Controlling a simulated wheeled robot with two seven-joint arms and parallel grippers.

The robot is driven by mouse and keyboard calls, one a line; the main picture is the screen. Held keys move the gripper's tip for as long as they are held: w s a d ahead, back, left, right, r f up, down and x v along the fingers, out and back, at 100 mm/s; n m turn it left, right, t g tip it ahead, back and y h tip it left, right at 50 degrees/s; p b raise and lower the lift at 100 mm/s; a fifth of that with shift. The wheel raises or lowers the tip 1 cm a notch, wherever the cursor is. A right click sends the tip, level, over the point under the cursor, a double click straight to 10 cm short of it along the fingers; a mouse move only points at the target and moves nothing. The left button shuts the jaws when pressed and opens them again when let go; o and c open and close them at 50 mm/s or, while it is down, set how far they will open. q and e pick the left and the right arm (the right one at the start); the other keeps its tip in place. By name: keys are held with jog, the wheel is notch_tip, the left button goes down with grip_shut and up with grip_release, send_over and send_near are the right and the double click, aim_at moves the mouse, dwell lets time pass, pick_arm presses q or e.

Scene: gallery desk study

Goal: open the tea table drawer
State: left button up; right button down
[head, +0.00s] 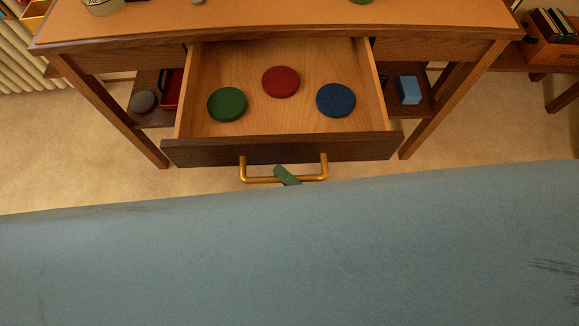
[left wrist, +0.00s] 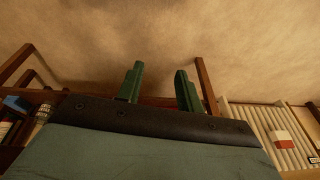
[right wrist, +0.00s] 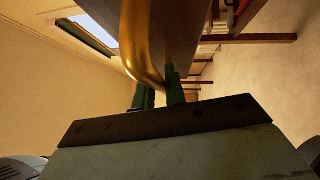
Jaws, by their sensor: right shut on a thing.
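The tea table drawer (head: 285,152) stands pulled well out from under the tabletop. Its inside shows, with a green disc (head: 227,104), a red disc (head: 281,81) and a blue disc (head: 336,100) lying on the bottom. A brass bar handle (head: 258,181) is on its dark front and shows large in the right wrist view (right wrist: 138,45). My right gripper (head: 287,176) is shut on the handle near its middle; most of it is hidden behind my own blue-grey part. My left gripper (left wrist: 160,88) shows only in its wrist view, fingers apart with nothing between them.
The tea table top (head: 280,18) is above the drawer. Side shelves hold a grey round thing (head: 143,101), a red tray (head: 172,90) and a light blue block (head: 409,90). A box of books (head: 551,38) stands at the far right. Floor is bare beside the table legs.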

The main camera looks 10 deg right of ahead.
jog(key=c, duration=1.5)
grip_release()
jog(key=shift+o, duration=0.2)
